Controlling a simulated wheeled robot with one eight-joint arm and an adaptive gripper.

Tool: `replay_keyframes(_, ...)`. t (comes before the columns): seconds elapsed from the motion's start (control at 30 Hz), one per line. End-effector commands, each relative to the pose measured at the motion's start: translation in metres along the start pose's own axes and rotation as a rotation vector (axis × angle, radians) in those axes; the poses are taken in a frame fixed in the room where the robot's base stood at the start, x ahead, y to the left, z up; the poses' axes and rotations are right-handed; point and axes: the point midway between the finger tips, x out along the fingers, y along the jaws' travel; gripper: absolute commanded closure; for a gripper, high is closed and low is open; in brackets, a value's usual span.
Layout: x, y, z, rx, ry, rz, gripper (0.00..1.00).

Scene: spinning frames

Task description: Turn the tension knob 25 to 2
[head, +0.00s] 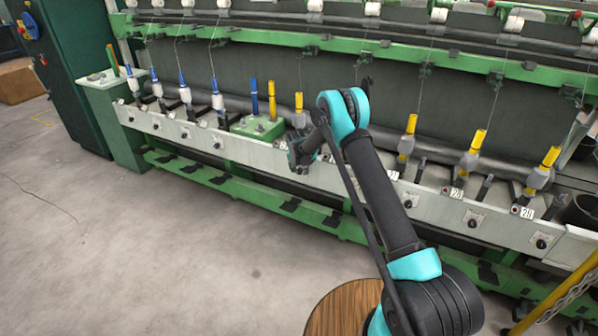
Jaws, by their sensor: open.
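A row of black tension knobs runs along the pale front rail of the green spinning frame in the head view. Knobs show right of my arm, including one (408,203), one (472,222) and one (541,243), and left of it, including one (217,145). I cannot make out which is knob 25 or its setting; it may be hidden behind my arm or gripper. My gripper (300,160) is open at the front of the rail, left of my forearm. It appears to hold nothing. I cannot tell whether it touches a knob.
Yellow bobbins (474,148) stand on spindles at right, blue-and-white ones (184,88) at left. A green box (258,127) sits on the rail near my gripper. A dark bin (582,211) and yellow bars (560,292) stand at far right. The concrete floor (150,250) at left is clear.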

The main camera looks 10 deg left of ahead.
Motion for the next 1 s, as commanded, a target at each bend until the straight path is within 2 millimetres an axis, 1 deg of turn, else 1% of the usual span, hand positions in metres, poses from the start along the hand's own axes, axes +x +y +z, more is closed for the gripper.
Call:
replay_keyframes(0.1, -0.0001, 0.0000, 0.0000, 0.000, 0.000, 0.000, 0.51)
replay_keyframes(0.13, -0.0001, 0.0000, 0.0000, 0.000, 0.000, 0.000, 0.53)
replay_keyframes(0.5, -0.0003, -0.0002, 0.0000, 0.000, 0.000, 0.000, 0.99)
replay_keyframes(0.77, -0.0003, 0.0004, -0.0001, 0.010, 0.002, -0.023, 1.00)
replay_keyframes(1.0, 0.0001, 0.0039, -0.0002, 0.053, 0.012, -0.129, 1.00)
